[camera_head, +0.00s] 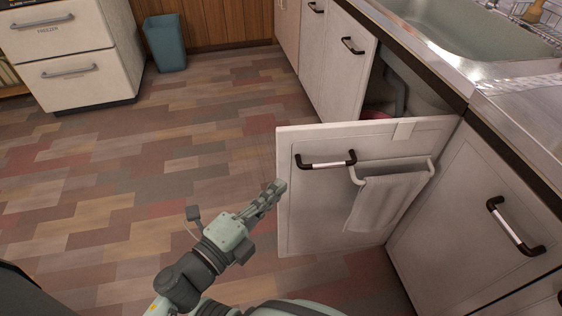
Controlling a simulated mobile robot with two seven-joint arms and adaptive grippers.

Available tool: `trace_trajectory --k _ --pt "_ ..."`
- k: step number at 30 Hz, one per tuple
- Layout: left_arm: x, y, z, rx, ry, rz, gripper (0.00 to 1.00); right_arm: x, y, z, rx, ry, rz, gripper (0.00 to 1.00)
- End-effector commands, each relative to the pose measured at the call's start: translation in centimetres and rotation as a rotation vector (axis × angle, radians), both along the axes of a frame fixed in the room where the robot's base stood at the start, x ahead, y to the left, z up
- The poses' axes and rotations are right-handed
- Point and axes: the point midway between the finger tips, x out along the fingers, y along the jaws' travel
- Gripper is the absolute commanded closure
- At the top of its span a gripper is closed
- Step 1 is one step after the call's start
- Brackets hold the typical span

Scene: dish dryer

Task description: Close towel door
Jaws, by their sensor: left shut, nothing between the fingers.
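The towel door (310,210) is a white cabinet door under the sink, standing wide open in the head view. It has a dark handle with a white middle (326,163) near its top. A white towel (385,203) hangs from a rail (362,178) on the same face. My left gripper (278,187) is shut and empty. It is by the door's free left edge, below and left of the handle; I cannot tell whether it touches the door. My right gripper is not in view.
The open cabinet (405,95) shows a grey pipe and something red inside. The neighbouring white door (335,70) and the right cabinet front (470,230) flank it. The steel sink counter (500,85) lies above. A teal bin (165,43) and white drawers (75,70) stand at the back left. The tiled floor is clear.

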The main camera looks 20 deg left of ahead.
Motion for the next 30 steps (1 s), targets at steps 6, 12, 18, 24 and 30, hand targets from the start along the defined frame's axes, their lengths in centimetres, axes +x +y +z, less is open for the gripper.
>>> trace_trajectory --k 6,12,18,24,30 --pt "4.1 -0.3 0.3 0.005 -0.003 0.0 1.0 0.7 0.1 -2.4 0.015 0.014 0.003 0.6" --pt "6.0 0.7 0.1 0.001 0.0 0.0 1.0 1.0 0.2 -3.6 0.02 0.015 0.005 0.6" --pt "6.4 1.0 0.0 0.0 0.0 0.001 1.0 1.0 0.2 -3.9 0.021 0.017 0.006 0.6" --pt "6.4 1.0 0.0 -0.001 0.0 0.001 1.0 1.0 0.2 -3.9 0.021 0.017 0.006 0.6" --pt "6.7 1.4 0.0 0.001 0.0 -0.01 1.0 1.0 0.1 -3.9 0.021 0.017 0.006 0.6"
